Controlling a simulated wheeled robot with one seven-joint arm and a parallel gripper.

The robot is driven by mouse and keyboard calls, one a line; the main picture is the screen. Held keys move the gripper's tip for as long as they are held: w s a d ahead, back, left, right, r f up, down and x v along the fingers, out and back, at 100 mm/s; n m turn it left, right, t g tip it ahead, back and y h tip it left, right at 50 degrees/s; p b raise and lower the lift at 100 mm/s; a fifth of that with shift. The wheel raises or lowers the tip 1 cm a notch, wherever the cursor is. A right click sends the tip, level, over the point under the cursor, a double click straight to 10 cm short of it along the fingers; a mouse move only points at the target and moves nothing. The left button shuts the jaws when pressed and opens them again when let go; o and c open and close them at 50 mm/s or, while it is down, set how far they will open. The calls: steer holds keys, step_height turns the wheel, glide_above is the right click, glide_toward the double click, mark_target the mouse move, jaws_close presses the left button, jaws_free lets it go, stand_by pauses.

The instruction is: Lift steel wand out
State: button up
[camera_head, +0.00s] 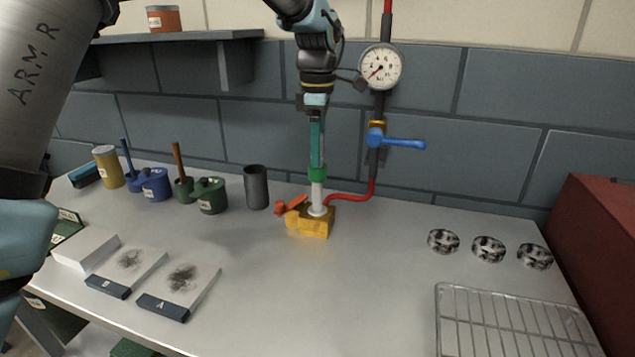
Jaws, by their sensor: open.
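My gripper (315,107) points down at the back middle of the bench, at the top of an upright teal-green column. By its look the jaws are open around or just above the column's top; contact cannot be told. The column (317,145) has a bright green collar (317,174) and a pale whitish lower part (318,195) standing in a yellow block (315,225) on the bench. An orange-red lever (296,204) sits at the block's left. No steel wand can be singled out for certain; it may be part of this column or hidden by it.
A red hose (352,197) runs from the block to a wall pipe with a gauge (380,67) and blue valve handle (403,143). A dark cup (256,187) and pots stand left. White pads lie front left, a wire rack (515,325) front right. The front middle is clear.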

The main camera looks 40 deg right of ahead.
steer(key=shift+f, duration=0.35)
steer(key=shift+c, duration=0.3)
jaws_close()
stand_by(0.9)
